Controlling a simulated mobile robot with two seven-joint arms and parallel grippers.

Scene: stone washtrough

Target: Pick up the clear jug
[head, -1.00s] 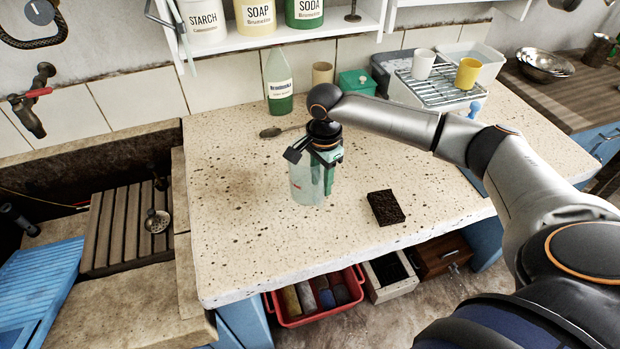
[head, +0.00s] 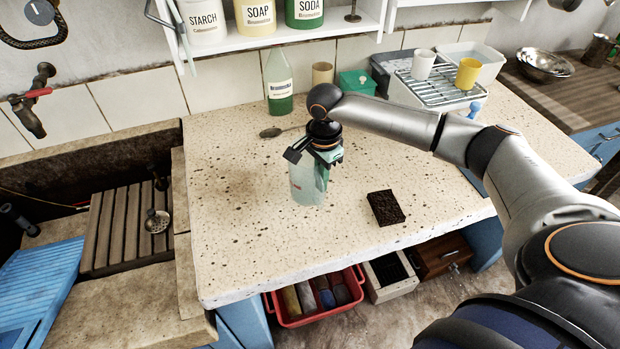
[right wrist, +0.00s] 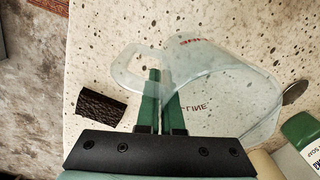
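The clear jug (head: 306,188) stands upright on the speckled counter, left of the dark sponge. In the right wrist view the jug (right wrist: 235,95) shows its open rim, red lettering and a handle at its left. My right gripper (head: 322,172) points down at the jug's right side. In the right wrist view its green fingers (right wrist: 162,102) are close together with the jug's wall or handle pinched between them; I cannot tell which part exactly. The jug appears to rest on the counter still. My left gripper is not in view.
A dark sponge (head: 385,207) lies to the right, a spoon (head: 272,131) behind. A green bottle (head: 278,84), beige cup (head: 322,73) and green box (head: 357,82) stand along the wall. The stone trough (head: 110,160) is at left. The counter's left front is clear.

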